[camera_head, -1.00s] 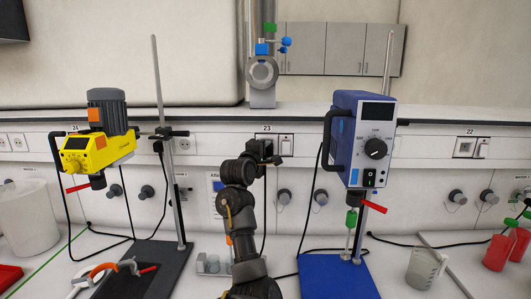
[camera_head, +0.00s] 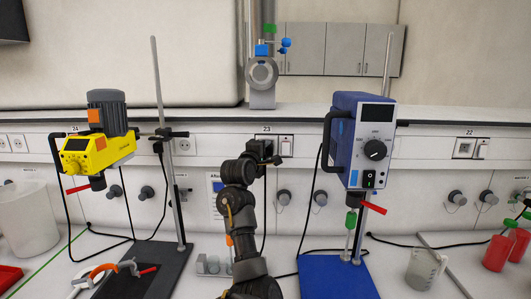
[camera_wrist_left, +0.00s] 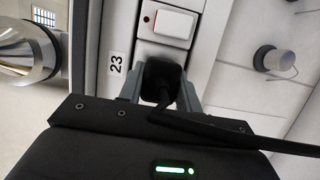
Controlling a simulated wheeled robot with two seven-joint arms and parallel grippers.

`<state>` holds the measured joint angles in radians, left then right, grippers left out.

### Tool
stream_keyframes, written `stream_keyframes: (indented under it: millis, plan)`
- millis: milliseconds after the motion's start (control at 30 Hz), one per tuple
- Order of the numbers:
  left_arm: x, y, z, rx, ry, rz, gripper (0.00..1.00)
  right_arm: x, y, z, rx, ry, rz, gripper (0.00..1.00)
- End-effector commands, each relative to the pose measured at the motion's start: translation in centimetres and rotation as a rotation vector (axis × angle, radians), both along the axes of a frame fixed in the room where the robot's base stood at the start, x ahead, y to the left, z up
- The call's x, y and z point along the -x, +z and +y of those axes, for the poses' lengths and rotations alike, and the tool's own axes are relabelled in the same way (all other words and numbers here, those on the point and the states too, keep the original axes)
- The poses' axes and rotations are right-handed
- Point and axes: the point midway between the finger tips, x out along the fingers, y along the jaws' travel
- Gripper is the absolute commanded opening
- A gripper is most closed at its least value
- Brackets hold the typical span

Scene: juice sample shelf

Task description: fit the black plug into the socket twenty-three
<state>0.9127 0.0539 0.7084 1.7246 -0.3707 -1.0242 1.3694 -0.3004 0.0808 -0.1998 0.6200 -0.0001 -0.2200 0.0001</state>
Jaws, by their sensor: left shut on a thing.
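My left gripper (camera_head: 268,152) is up at the wall's socket strip, just under the label 23 (camera_head: 267,129). In the left wrist view its grey fingers (camera_wrist_left: 160,92) are shut on the black plug (camera_wrist_left: 161,76), one on each side, with the cable hanging from it. The plug's front faces the socket twenty-three panel (camera_wrist_left: 150,50) and appears up against it. The plug and fingers cover the socket's opening, so I cannot tell how deep the plug sits. A rocker switch (camera_wrist_left: 168,24) is beside it. My right gripper is not in view.
A yellow stirrer (camera_head: 88,150) on a stand is at left, a blue one (camera_head: 360,140) at right, close to my arm. Socket 22 (camera_head: 465,148) is further right. A beaker (camera_head: 424,268) and red bottles (camera_head: 497,250) stand at the right. Black cables hang along the wall.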

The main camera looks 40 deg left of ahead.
Motion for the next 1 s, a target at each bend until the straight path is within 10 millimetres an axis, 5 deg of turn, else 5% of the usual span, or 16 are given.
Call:
stream_keyframes:
  millis: [1000]
  plan:
    - [-1.1,0.1,0.8,0.000,0.000,0.000,0.03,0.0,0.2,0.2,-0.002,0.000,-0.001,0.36]
